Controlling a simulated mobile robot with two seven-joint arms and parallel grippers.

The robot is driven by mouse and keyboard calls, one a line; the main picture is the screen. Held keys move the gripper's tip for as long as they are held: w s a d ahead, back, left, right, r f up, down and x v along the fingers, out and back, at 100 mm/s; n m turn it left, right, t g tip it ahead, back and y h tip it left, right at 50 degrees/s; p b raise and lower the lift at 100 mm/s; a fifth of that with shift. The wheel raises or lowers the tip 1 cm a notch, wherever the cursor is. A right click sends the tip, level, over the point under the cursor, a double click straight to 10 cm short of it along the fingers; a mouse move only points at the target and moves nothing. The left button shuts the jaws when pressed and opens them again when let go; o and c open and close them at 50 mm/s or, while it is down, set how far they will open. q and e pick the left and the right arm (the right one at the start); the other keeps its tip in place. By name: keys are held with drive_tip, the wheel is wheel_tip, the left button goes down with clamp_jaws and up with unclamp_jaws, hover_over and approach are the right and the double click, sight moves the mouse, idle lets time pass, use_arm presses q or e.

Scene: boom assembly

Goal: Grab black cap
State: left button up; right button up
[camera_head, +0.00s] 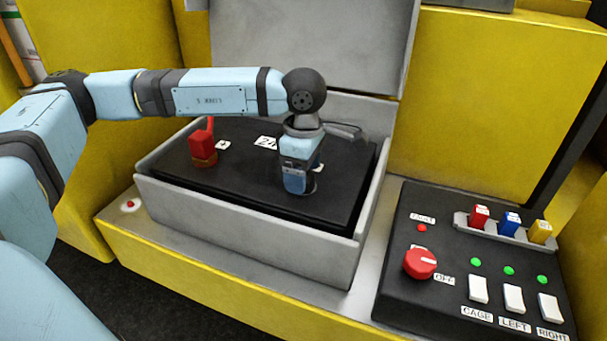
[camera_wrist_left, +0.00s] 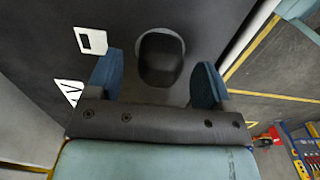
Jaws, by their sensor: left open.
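The black cap (camera_wrist_left: 160,58) shows in the left wrist view as a dark rounded piece on the black top of the battery (camera_wrist_left: 125,20). In the head view my left gripper (camera_head: 298,188) points down over the right part of the battery (camera_head: 245,178) and mostly hides the cap. In the left wrist view my left gripper (camera_wrist_left: 157,78) is open, with one blue finger on each side of the cap. I cannot tell whether the fingers touch it. My right gripper is not in view.
A red cap (camera_head: 203,143) stands on the battery's left side. The battery sits in a grey open box (camera_head: 250,243) with raised walls and a raised lid (camera_head: 300,45) behind. A black control panel (camera_head: 450,295) with a red knob (camera_head: 420,263) and several switches is at the right.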

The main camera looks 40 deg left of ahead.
use_arm(q)
drive_tip(key=shift+f, duration=0.1)
drive_tip(key=shift+c, duration=0.2)
drive_tip(key=c, duration=1)
